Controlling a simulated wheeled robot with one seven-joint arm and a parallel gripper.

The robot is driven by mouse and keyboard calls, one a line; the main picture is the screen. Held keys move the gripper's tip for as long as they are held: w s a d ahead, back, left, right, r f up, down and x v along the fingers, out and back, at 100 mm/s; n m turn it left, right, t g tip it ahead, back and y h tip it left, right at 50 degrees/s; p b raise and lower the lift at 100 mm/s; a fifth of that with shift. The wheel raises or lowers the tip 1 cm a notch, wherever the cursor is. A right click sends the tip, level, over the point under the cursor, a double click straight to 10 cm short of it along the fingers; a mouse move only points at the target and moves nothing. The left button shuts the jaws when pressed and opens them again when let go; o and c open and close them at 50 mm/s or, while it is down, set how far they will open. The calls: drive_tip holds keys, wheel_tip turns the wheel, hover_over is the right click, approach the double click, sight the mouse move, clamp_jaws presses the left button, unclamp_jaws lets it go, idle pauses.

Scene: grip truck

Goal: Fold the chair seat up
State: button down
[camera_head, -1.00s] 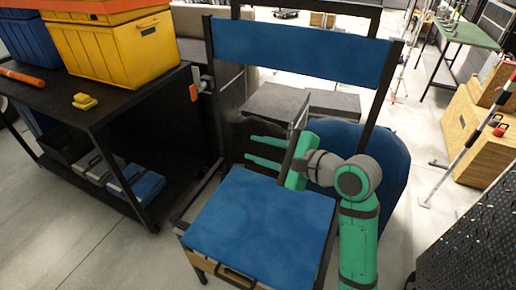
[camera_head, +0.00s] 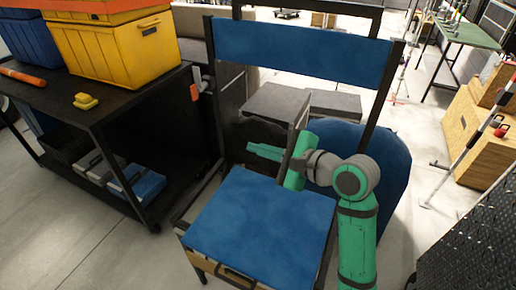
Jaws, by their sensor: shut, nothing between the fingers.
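The chair has a flat blue seat (camera_head: 262,215) in a dark frame, with a blue backrest band (camera_head: 300,48) above and behind it. The seat lies about level, with a dark handle (camera_head: 236,277) at its front edge. My green gripper (camera_head: 250,149) is just above the seat's rear edge, pointing left across the chair. Its fingers are together with nothing between them. I cannot tell whether it touches the chair.
A black cart (camera_head: 95,112) at the left holds a yellow crate (camera_head: 120,45) and a blue crate (camera_head: 28,40). A rounded blue object (camera_head: 395,165) stands behind my arm. Wooden boxes (camera_head: 462,130) stand at the right. Grey floor shows at the lower left.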

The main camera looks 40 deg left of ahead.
idle(0.9)
drive_tip(key=c, duration=1.8)
unclamp_jaws()
drive_tip(key=shift+d, duration=0.1)
drive_tip(key=v, duration=1)
drive_tip(key=shift+d+r, duration=0.1)
drive_tip(key=shift+d, duration=0.25)
